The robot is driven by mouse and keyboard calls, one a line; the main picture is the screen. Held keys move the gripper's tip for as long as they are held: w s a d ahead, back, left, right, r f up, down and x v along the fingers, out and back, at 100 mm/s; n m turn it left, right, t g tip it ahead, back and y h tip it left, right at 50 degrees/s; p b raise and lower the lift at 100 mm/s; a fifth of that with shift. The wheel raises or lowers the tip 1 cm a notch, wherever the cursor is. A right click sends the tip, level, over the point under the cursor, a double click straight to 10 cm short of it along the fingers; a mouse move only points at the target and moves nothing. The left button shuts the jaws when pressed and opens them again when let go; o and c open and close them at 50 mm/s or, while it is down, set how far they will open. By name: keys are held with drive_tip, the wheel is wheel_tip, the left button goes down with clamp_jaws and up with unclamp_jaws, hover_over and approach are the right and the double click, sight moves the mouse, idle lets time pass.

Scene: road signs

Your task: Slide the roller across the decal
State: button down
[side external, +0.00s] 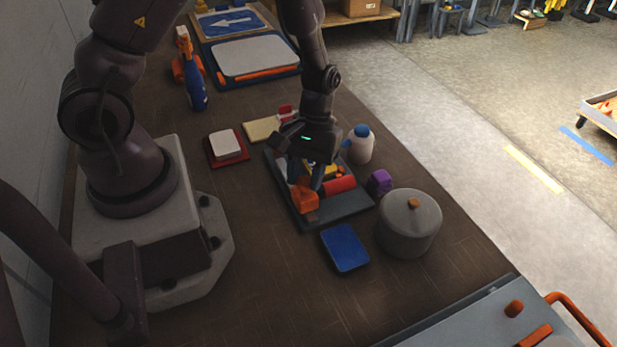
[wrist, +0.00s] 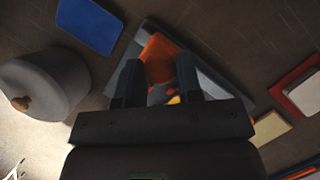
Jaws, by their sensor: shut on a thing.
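My gripper (side external: 306,182) is low over a dark grey tray (side external: 342,209) of tools. It is shut on an orange piece (side external: 304,201), which shows between the two fingers in the wrist view (wrist: 158,50). I cannot tell whether this piece is part of the roller. A red cylinder (side external: 339,186) lies in the tray just right of it. At the back, a blue panel with a white arrow (side external: 228,21) may bear the decal. A white pad (side external: 256,55) on a blue base, with an orange bar (side external: 267,74) along its front, lies nearer. The fingers hide part of the tray.
A grey lidded pot (side external: 408,226), purple block (side external: 379,181), white bottle (side external: 360,145) and blue pad (side external: 345,248) stand close around the tray. A white block on a red plate (side external: 226,146) lies left. A blue spray bottle (side external: 191,80) stands farther back.

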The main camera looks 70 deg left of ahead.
drive_tip(key=a, duration=1.2)
drive_tip(key=shift+a, duration=0.25)
drive_tip(key=c, duration=0.8)
unclamp_jaws()
drive_tip(key=shift+d, duration=0.1)
drive_tip(key=shift+w+r, duration=0.1)
drive_tip(key=shift+r, duration=0.15)
drive_tip(key=v, duration=1.2)
drive_tip(key=shift+r, duration=0.25)
